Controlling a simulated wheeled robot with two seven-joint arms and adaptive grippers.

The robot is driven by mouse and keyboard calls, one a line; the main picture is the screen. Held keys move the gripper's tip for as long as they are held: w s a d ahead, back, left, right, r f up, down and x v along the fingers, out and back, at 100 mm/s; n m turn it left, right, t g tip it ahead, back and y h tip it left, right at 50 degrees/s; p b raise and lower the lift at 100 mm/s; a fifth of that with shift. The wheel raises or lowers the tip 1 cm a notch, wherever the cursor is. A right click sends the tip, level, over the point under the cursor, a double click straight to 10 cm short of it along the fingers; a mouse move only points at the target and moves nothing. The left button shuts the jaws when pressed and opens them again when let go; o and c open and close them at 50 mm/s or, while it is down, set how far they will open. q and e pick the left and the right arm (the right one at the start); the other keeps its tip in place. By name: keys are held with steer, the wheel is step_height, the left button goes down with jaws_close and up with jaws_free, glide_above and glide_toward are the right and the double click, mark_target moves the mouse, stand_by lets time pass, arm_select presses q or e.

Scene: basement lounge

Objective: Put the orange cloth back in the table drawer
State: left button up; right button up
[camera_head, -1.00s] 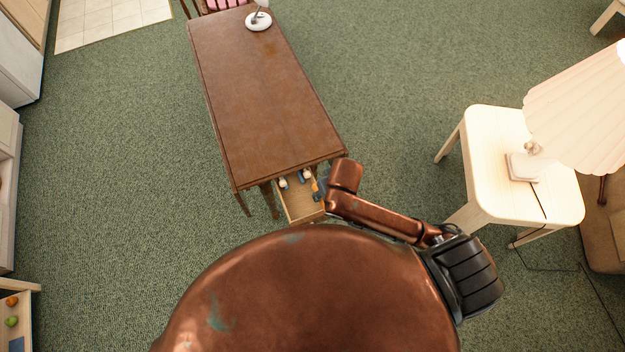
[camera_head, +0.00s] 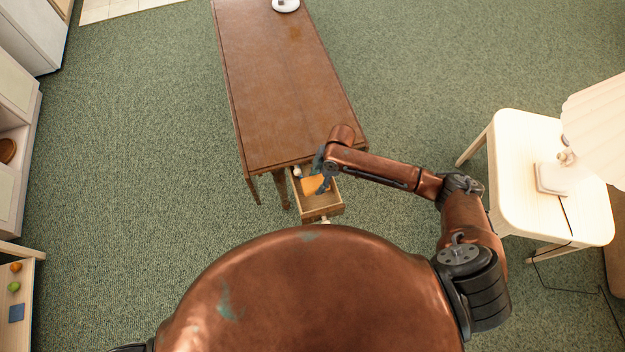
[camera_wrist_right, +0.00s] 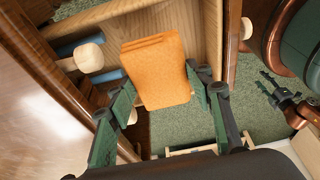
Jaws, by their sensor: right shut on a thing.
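The orange cloth (camera_wrist_right: 158,72) is a folded block between the fingers of my right gripper (camera_wrist_right: 168,95), which is shut on it. In the head view the cloth (camera_head: 314,185) shows at the open table drawer (camera_head: 322,209), with my right gripper (camera_head: 325,180) over the drawer. I cannot tell whether the cloth touches the drawer floor. The drawer is pulled out of the near end of the brown table (camera_head: 290,90).
In the wrist view the drawer also holds a pale wooden-knobbed thing (camera_wrist_right: 88,57) and blue items. A cream side table (camera_head: 520,150) with a lamp (camera_head: 598,125) stands at the right. Green carpet lies open left of the brown table.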

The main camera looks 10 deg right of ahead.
step_height(320, 180, down, 8)
steer(key=shift+f+b, duration=0.1)
steer(key=shift+b, duration=0.55)
arm_select(q)
steer(key=shift+s+f, duration=0.45)
steer(key=shift+f, duration=0.3)
arm_select(e)
steer(key=o, duration=0.8)
steer(key=shift+o, duration=0.2)
arm_select(q)
steer(key=shift+w+r+p, duration=0.15)
steer(key=shift+r+p, duration=0.4)
steer(key=shift+w+r+p, duration=0.15)
steer(key=shift+r+p, duration=0.35)
arm_select(e)
steer(key=v, duration=1.2)
steer(key=shift+s, duration=0.1)
